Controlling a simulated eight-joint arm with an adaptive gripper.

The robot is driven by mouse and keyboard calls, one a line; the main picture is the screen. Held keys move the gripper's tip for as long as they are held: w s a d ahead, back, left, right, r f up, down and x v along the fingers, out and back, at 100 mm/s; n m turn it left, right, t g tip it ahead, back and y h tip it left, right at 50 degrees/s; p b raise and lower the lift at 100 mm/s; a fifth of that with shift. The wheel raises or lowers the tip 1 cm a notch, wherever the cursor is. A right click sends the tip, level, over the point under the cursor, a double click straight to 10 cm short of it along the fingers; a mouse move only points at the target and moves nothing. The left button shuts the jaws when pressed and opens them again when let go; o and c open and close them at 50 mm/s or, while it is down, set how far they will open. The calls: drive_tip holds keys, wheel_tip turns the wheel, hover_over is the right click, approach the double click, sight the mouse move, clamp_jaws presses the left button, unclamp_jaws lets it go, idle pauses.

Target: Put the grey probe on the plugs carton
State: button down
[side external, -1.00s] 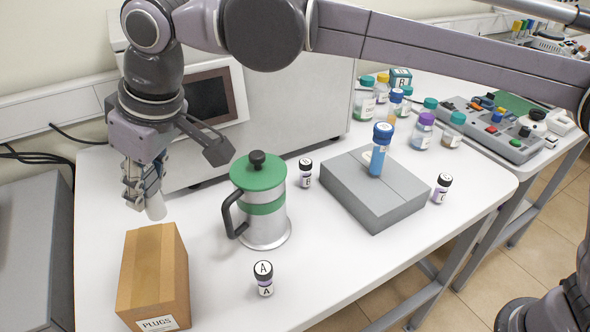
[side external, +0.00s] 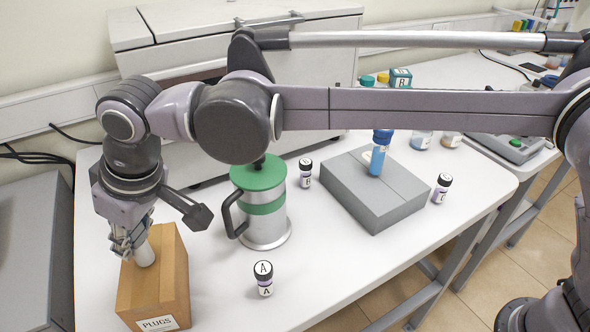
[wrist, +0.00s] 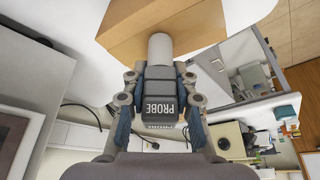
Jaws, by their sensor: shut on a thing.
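The plugs carton (side external: 172,288) is a brown cardboard box with a "PLUGS" label, upright at the front left of the table. My gripper (side external: 131,243) is shut on the grey probe (side external: 146,257), whose pale cylindrical end points down over the carton's top. In the wrist view the probe (wrist: 160,85) sits between the two fingers (wrist: 159,100), its dark body marked "PROBE". Its pale end overlaps the carton (wrist: 190,22) there; I cannot tell whether they touch.
A green-lidded press pot (side external: 265,205) stands right of the carton. A small vial A (side external: 264,279) is in front of it, and vial B (side external: 306,173) behind. A grey block (side external: 375,190) holds a blue tube (side external: 379,155).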

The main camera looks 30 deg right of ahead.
drive_tip(key=shift+f, duration=0.15)
drive_tip(key=c, duration=1.1)
unclamp_jaws()
drive_tip(key=shift+o, duration=0.2)
drive_tip(key=v, duration=1.2)
drive_tip(key=w+d+m+t, duration=0.15)
drive_tip(key=w+d, duration=0.25)
drive_tip(key=d, duration=1.1)
drive_tip(key=d+f+m+h, duration=0.1)
drive_tip(key=d+f+m, duration=0.2)
drive_tip(key=d, duration=1)
drive_tip(key=s+d+f+m, duration=0.1)
drive_tip(key=s+d+f, duration=0.2)
drive_tip(key=d, duration=0.3)
drive_tip(key=s+d+f+m+t+h, duration=0.1)
drive_tip(key=s+d+f+m, duration=0.1)
drive_tip(key=s+d+f, duration=0.2)
drive_tip(key=s+d+f+m+t+h, duration=0.1)
drive_tip(key=s+d+f, duration=0.3)
drive_tip(key=d, duration=0.5)
wheel_tip(320, 180, down, 2)
drive_tip(key=shift+s+d+f, duration=0.15)
drive_tip(key=shift+s+d, duration=0.1)
drive_tip(key=shift+d, duration=0.1)
